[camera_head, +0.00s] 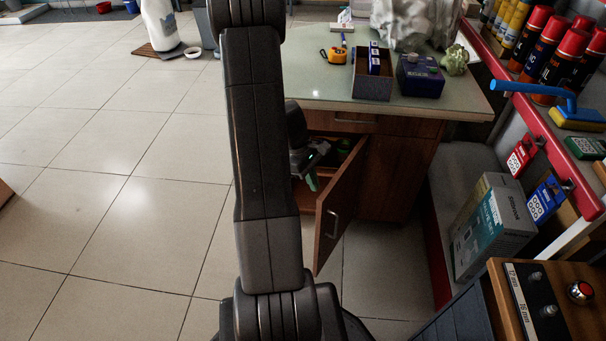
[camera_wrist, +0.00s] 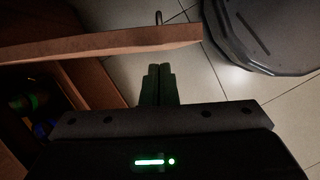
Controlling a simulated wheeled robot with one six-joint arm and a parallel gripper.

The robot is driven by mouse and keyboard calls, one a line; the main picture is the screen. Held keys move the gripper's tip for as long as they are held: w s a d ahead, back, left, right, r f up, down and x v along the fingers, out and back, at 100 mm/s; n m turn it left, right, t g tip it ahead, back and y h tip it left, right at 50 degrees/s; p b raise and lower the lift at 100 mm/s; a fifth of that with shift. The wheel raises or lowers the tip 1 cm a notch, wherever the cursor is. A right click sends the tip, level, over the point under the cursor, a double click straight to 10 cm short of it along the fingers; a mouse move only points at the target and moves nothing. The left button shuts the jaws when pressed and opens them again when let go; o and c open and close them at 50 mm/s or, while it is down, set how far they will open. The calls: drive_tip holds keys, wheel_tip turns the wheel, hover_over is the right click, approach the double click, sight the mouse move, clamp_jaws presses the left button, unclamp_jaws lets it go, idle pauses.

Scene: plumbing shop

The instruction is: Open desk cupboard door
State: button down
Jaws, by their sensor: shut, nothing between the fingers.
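The desk cupboard door (camera_head: 338,207) is brown wood and stands ajar, swung outward from the desk. Its metal handle (camera_head: 332,224) is on the outer face. In the wrist view the door (camera_wrist: 110,45) crosses the upper left, seen along its edge, with the handle (camera_wrist: 158,17) beyond it. My gripper (camera_head: 313,183) is at the cupboard opening, on the inner side of the door. Its fingers (camera_wrist: 158,72) are together and empty, close to the door's free edge. I cannot tell whether they touch it. My arm hides part of the cupboard's left side.
The desk top (camera_head: 455,103) carries a dark box (camera_head: 372,84), a blue box (camera_head: 419,76) and a tape measure (camera_head: 334,55). Colored items (camera_wrist: 35,102) lie inside the cupboard. A cardboard box (camera_head: 492,226) and a red-edged shelf (camera_head: 540,118) stand right. Tiled floor (camera_head: 120,180) is clear on the left.

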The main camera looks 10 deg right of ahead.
drive_tip(key=shift+s+d, duration=0.45)
drive_tip(key=shift+d, duration=0.05)
